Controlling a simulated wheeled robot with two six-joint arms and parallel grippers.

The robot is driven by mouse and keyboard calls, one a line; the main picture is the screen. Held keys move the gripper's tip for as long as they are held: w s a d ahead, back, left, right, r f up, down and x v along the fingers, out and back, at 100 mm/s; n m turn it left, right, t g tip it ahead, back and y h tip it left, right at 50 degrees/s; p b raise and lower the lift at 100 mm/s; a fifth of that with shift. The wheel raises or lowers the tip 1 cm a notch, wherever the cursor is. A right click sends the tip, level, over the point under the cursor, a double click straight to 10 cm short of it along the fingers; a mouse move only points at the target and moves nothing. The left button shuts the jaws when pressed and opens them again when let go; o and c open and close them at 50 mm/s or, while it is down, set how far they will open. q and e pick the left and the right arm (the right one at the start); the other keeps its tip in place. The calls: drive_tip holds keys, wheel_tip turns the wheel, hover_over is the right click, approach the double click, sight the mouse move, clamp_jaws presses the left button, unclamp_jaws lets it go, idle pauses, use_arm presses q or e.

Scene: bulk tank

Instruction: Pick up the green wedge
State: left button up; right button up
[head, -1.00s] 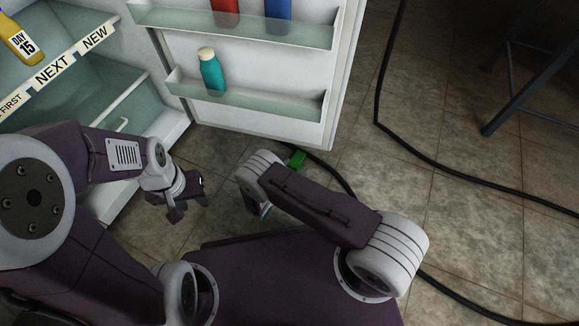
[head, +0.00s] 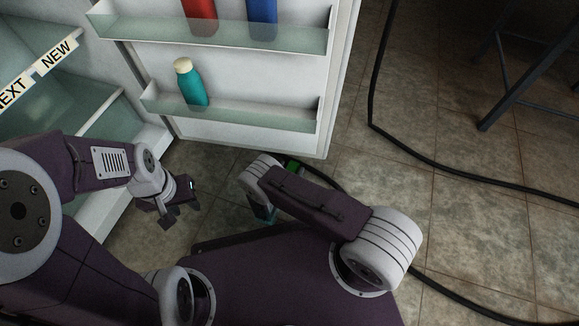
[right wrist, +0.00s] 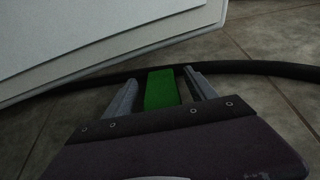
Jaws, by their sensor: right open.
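The green wedge (head: 292,165) lies on the tiled floor by the bottom edge of the open fridge door, partly hidden behind my right arm in the head view. In the right wrist view the green wedge (right wrist: 161,90) shows between the two fingers of my right gripper (right wrist: 160,88), which is open. I cannot tell whether the fingers touch it. In the head view the right gripper is mostly hidden below its arm. My left gripper (head: 178,205) hangs empty near the fridge's front, its fingers apart.
The open fridge door (head: 245,120) stands just beyond the wedge, with a teal bottle (head: 192,85) in its lower shelf. A black hose (right wrist: 235,67) runs along the floor right behind the wedge. A dark metal stand (head: 515,85) is at the right. Floor at the right is mostly clear.

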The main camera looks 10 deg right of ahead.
drive_tip(key=shift+w, duration=0.1)
clamp_jaws()
drive_tip(key=shift+r+p, duration=0.5)
drive_tip(key=shift+p, duration=0.1)
drive_tip(key=shift+r+p, duration=0.4)
drive_tip(key=shift+p, duration=0.1)
drive_tip(key=s+a+p, duration=0.1)
drive_tip(key=s, duration=0.1)
drive_tip(key=s+a+p, duration=0.1)
drive_tip(key=p, duration=0.1)
drive_tip(key=shift+s+a+r, duration=0.2)
drive_tip(key=shift+s, duration=0.15)
wheel_tip(320, 180, up, 13)
drive_tip(key=p, duration=0.9)
drive_tip(key=shift+d, duration=0.15)
